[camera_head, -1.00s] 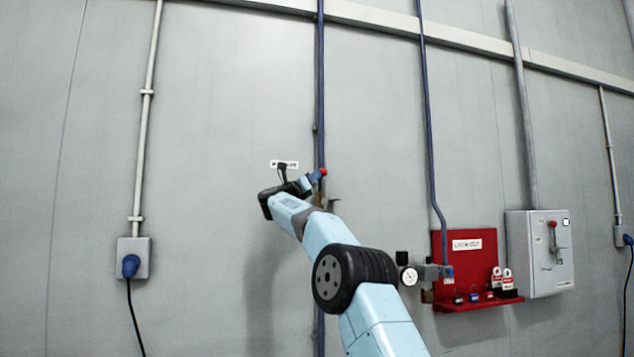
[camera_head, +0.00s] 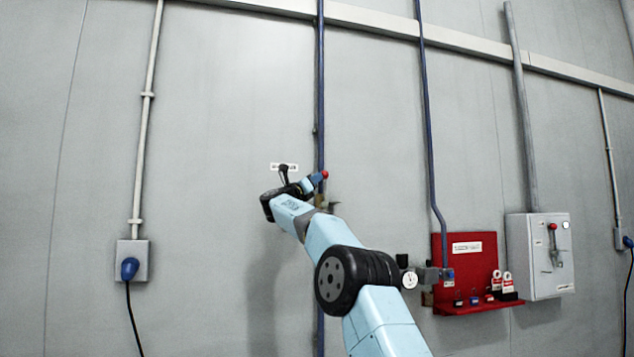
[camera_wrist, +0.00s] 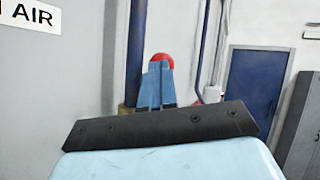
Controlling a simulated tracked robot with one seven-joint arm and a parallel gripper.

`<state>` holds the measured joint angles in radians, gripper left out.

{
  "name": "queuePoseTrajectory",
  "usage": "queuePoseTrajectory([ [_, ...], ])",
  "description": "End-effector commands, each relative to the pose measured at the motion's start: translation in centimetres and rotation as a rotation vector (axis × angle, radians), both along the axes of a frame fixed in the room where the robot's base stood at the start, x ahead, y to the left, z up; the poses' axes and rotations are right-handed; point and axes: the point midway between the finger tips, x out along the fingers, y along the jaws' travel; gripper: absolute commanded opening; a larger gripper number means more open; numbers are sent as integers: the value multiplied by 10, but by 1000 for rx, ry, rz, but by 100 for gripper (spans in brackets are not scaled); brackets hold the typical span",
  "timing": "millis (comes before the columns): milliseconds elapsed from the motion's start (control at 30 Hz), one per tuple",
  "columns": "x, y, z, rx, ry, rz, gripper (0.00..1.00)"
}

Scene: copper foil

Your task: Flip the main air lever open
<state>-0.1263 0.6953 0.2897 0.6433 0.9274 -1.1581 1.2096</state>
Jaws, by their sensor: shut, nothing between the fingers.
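The red knob (camera_head: 325,174) of the main air lever shows at the blue vertical pipe (camera_head: 320,100), right at the tip of my gripper (camera_head: 316,181). In the wrist view my gripper (camera_wrist: 155,86) has its two blue fingers together, with nothing between them. The red knob (camera_wrist: 161,61) shows just above and behind the fingertips, and I cannot tell whether they touch it. The rest of the lever is hidden behind the fingers. A bit of brass fitting (camera_wrist: 127,112) shows beside the pipe (camera_wrist: 136,50). The white AIR label (camera_wrist: 30,16) is on the wall at the left.
A red lockout board (camera_head: 490,262) with several padlocks and tags hangs at the right, beside a grey switch box (camera_head: 540,255). A second blue pipe (camera_head: 430,120) runs down to a gauge (camera_head: 409,280). A socket box (camera_head: 140,248) is at the left. The wall between is bare.

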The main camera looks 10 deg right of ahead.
Motion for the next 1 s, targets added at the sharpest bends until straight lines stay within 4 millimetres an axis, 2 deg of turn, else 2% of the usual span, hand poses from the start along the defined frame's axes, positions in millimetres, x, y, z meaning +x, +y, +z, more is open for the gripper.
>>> queuePoseTrajectory([
  [233, -13, 34, -15, 0, 4, 3, 0],
  [600, -50, 91, -38, 2, 5, 7, 0],
  [800, -61, 107, -45, 2, 6, 5, 0],
  [1000, -64, 109, -47, 3, 5, 2, 0],
])
